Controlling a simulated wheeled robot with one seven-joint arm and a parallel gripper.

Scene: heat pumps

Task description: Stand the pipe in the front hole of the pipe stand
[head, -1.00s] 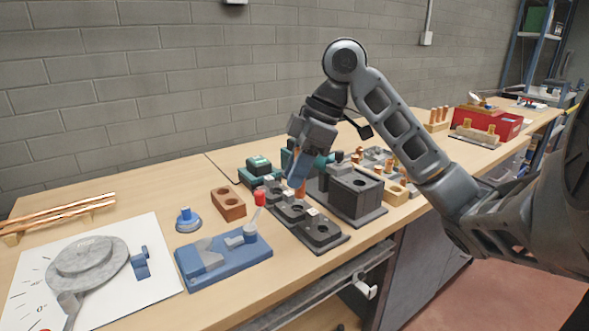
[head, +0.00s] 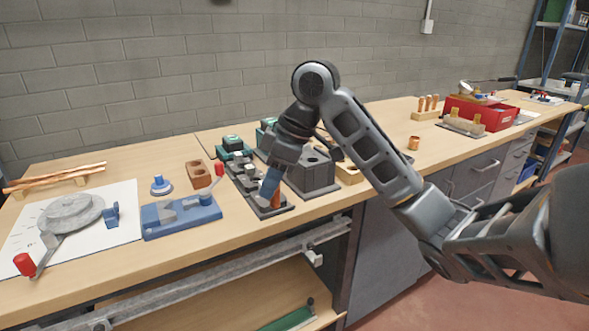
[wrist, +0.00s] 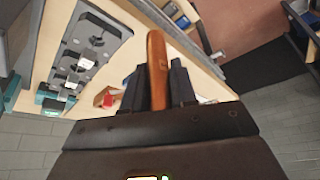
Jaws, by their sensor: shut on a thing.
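My gripper (head: 272,182) is shut on a copper-coloured pipe (wrist: 156,68), which sticks out beyond the fingers in the wrist view. In the head view only a short orange piece of the pipe shows below the fingers. A long dark grey stand (head: 246,186) with a row of round sockets runs from the back to the front of the bench. My gripper is over its front end in the head view. The stand also shows in the wrist view (wrist: 105,28), beside the pipe. My fingers hide the front socket, and I cannot tell whether the pipe touches it.
A dark box-shaped fixture (head: 313,176) stands close to the right of my gripper. A blue fixture (head: 180,217) and a brown two-hole block (head: 199,174) are to the left. The bench's front edge is close. A small copper ring (head: 413,143) stands on open bench to the right.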

